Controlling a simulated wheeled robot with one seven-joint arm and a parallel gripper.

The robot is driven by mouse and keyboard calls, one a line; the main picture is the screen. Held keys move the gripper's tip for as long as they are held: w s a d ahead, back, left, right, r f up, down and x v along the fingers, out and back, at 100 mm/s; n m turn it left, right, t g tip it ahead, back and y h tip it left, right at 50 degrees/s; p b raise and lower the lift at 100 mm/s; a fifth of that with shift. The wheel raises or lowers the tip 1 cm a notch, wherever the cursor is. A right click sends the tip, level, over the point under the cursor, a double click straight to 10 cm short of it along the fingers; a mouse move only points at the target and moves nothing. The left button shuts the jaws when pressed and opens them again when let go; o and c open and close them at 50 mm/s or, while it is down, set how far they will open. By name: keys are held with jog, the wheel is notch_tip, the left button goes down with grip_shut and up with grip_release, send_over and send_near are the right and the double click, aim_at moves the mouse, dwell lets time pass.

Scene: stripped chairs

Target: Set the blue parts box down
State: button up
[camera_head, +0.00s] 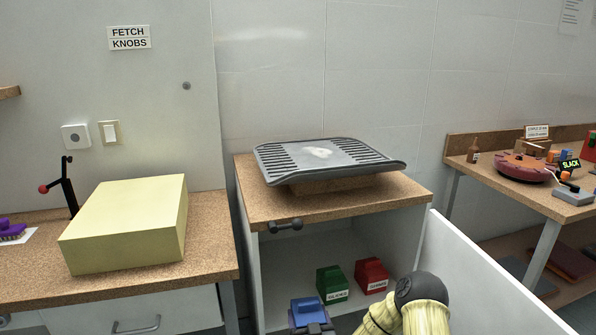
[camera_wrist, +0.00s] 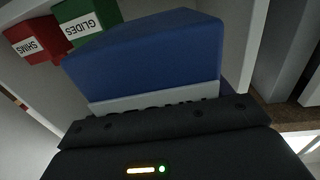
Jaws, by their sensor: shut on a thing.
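The blue parts box (camera_head: 306,306) shows at the bottom of the head view, in front of the open cabinet. In the wrist view the blue box (camera_wrist: 150,55) fills the middle, with a white label strip whose dark letters are mostly hidden by my gripper. My gripper (camera_head: 313,324) is shut on the blue box at its near side; its dark body (camera_wrist: 165,135) covers the bottom of the wrist view. The fingertips are hidden. I cannot tell whether the box touches the cabinet floor.
Inside the cabinet stand a green box (camera_head: 332,284) labelled GLIDES and a red box (camera_head: 371,276). The open white door (camera_head: 490,275) bounds the right. A grey ribbed tray (camera_head: 330,160) sits on top. A yellow block (camera_head: 125,222) is on the left counter.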

jog(key=s+d+f+m+h, duration=0.1)
jog(key=s+d+f+h, duration=0.1)
jog(key=d+f, duration=0.35)
jog(key=s+d+f+m+h, duration=0.1)
jog(key=s+d+f, duration=0.25)
jog(key=d, duration=0.35)
jog(key=s+r+p, duration=0.3)
jog(key=r+p, duration=2.6)
jog(key=r, duration=0.2)
jog(key=shift+a, duration=0.15)
jog(key=s+f, duration=0.4)
jog(key=f, duration=0.1)
jog(key=shift+s+f, duration=0.2)
jog(key=shift+s, duration=0.05)
